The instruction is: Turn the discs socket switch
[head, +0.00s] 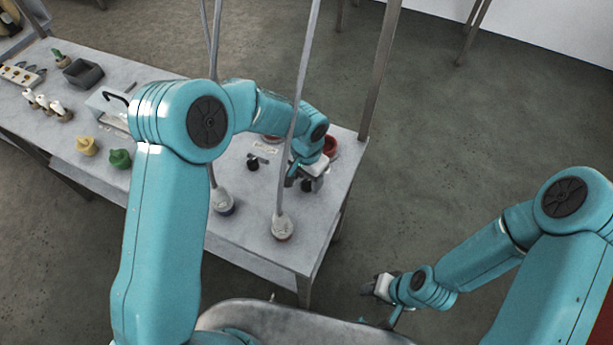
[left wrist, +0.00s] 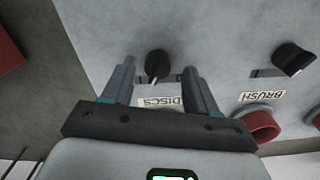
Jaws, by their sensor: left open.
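The discs switch is a black rotary knob (left wrist: 156,64) on the pale panel, beside the label DISCS (left wrist: 161,101) in the left wrist view. My left gripper (left wrist: 158,72) is open, with one finger on each side of the knob. Gaps show between the knob and both fingers in that view. In the head view my left gripper (head: 302,178) is low over the right end of the table, and a dark knob (head: 308,185) shows beside it. My right gripper (head: 380,287) hangs beyond the table at lower right; its jaws are too small to read.
A second black knob (left wrist: 294,58) with the label BRUSH (left wrist: 262,95) is on the right. A red socket (left wrist: 262,126) is near it. Two grey cables drop to plugs (head: 222,202) and (head: 282,228) on the table. Yellow (head: 86,146) and green (head: 120,158) pieces stand left.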

